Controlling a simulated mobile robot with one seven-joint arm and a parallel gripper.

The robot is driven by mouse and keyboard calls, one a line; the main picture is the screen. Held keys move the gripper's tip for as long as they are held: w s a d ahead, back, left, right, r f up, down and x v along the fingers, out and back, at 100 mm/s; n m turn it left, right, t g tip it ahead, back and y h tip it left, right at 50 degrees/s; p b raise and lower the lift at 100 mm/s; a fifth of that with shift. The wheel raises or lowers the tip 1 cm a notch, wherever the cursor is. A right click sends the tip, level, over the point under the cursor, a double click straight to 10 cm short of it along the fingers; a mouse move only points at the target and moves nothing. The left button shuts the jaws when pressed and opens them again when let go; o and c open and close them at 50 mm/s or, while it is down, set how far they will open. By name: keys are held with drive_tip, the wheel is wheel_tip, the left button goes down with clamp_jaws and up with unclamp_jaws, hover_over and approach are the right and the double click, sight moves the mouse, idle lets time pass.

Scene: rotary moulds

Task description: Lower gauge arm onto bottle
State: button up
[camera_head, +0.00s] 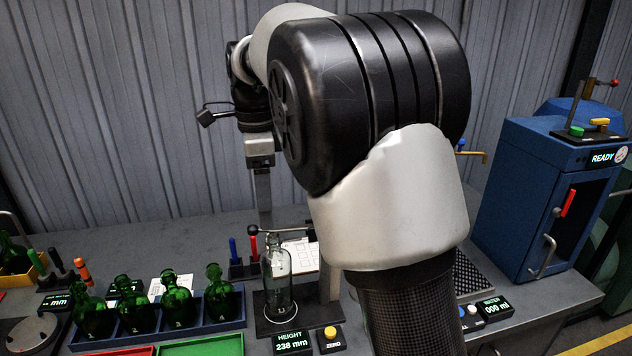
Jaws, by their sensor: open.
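A clear glass bottle (279,284) stands upright on the height gauge's base, left of its upright post (330,283). The gauge arm (288,230), a thin dark rod with a round black knob at its left end, crosses at the bottle's mouth. I cannot tell whether it touches the glass. The height display (291,343) reads 238 mm. My gripper (264,215) points down just above the knob, seen nearly edge-on, open, with nothing visible in it. The gap between its fingers is hard to see. My arm hides the gauge's upper right part.
Several green bottles (176,300) stand in a blue rack (190,329) at left. A yellow zero button (330,332) is in front. A blue cabinet (543,195) marked READY stands at right, near a water display (494,307).

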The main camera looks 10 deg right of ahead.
idle(0.4)
wheel_tip(320, 180, up, 7)
drive_tip(key=p, duration=0.7)
drive_tip(key=s+d+r+n+t+y, duration=0.1)
drive_tip(key=s+d+r+n, duration=0.1)
drive_tip(key=s+d+n, duration=0.4)
drive_tip(key=s+d+r+n+t, duration=0.1)
drive_tip(key=s+r+n+t, duration=0.15)
drive_tip(key=s, duration=0.55)
drive_tip(key=s+d+f+n+t, duration=0.1)
drive_tip(key=s+f+n, duration=0.1)
drive_tip(key=s+n, duration=0.2)
drive_tip(key=s+d+f+n+t+h, duration=0.1)
drive_tip(key=s+d+f+n, duration=0.1)
drive_tip(key=s+n, duration=0.3)
drive_tip(key=shift+s+d+f, duration=0.15)
drive_tip(key=shift+s+f, duration=0.7)
drive_tip(key=shift+s, duration=0.2)
